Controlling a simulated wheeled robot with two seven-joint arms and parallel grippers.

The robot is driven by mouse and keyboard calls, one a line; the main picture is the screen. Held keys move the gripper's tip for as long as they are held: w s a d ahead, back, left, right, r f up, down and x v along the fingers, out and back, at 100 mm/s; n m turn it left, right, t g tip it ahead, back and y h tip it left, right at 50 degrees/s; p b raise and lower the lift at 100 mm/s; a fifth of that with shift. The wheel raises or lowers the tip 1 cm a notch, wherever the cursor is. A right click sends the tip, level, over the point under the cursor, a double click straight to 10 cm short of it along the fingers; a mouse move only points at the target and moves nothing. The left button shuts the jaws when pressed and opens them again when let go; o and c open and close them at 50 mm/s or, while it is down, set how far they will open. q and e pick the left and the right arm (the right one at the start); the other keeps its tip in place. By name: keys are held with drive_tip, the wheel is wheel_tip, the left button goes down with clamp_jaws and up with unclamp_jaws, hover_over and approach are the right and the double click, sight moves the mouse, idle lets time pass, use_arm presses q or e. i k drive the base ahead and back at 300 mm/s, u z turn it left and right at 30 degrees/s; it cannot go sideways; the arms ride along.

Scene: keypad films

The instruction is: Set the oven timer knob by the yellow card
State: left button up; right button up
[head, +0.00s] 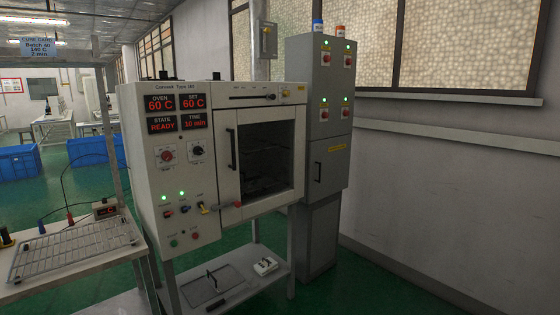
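The oven (180,112) stands in the middle with its door (266,155) shut. Its displays read OVEN 60 C, SET 60 C, STATE READY and TIME 10 min. Below them are two round knobs: a red-centred one (167,155) at left and a dark one (197,150) at right, under the TIME display (194,121). Their pointer positions are too small to read. A card (38,46) at the upper left looks pale blue, not yellow; it seems to read "Cure card, Batch 46, 140 C, 2 min". Neither of my grippers is in view.
A bench with a wire rack (72,248) stands at left. A lower shelf (235,272) under the oven holds a tray and small items. A grey control cabinet (318,110) adjoins the oven at right. Blue crates (88,150) stand behind. Green floor is clear at right.

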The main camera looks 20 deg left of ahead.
sight(197, 149)
drive_tip(key=z, duration=0.1)
drive_tip(key=k, duration=0.3)
drive_tip(key=z, duration=0.85)
drive_tip(key=i, duration=1.55)
drive_tip(key=u, duration=0.55)
drive_tip(key=i, duration=0.95)
drive_tip(key=u, duration=1.45)
drive_tip(key=i, duration=0.5)
drive_tip(key=u, duration=0.4)
